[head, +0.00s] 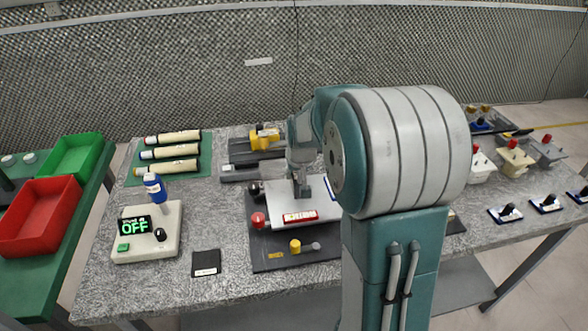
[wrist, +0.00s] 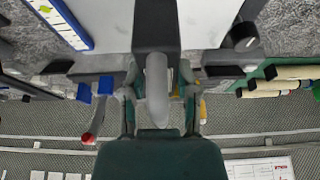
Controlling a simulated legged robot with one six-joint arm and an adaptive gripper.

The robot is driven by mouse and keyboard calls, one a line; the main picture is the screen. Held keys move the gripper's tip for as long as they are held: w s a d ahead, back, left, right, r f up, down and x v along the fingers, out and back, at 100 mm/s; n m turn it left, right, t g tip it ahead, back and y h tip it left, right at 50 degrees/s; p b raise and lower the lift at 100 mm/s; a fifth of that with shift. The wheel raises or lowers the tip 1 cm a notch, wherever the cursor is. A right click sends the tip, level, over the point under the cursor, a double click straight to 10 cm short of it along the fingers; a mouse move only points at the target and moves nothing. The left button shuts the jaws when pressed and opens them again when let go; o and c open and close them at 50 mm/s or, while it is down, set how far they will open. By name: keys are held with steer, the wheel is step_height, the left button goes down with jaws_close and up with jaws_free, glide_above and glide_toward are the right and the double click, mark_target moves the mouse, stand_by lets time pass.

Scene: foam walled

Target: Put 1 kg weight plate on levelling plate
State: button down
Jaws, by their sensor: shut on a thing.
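The levelling plate, a pale silver plate (head: 283,200), lies on a dark board in the middle of the bench in the head view. Its pale surface (wrist: 208,15) fills the top of the wrist view. My gripper (head: 301,188) is low over this plate, pointing down. In the wrist view my gripper (wrist: 157,100) is shut on a grey rounded thing (wrist: 157,78), seen edge-on, which I take for the 1 kg weight plate. Its marking is not visible. My arm hides part of the plate's right side. Whether the held thing touches the plate, I cannot tell.
A red knob (head: 258,220), a yellow knob (head: 295,246) and a red-edged strip (head: 300,216) are close around the plate. A box reading OFF (head: 147,232) and a black square pad (head: 206,263) are at left. Tubes (head: 170,152) lie behind on a green mat.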

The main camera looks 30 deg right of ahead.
steer(key=shift+d+f, duration=0.3)
steer(key=shift+f, duration=0.6)
steer(key=shift+a, duration=0.25)
steer(key=c, duration=0.8)
jaws_free()
steer(key=shift+a+f, duration=0.1)
steer(key=shift+f, duration=0.05)
steer(key=o, duration=0.4)
steer(key=shift+o, duration=0.2)
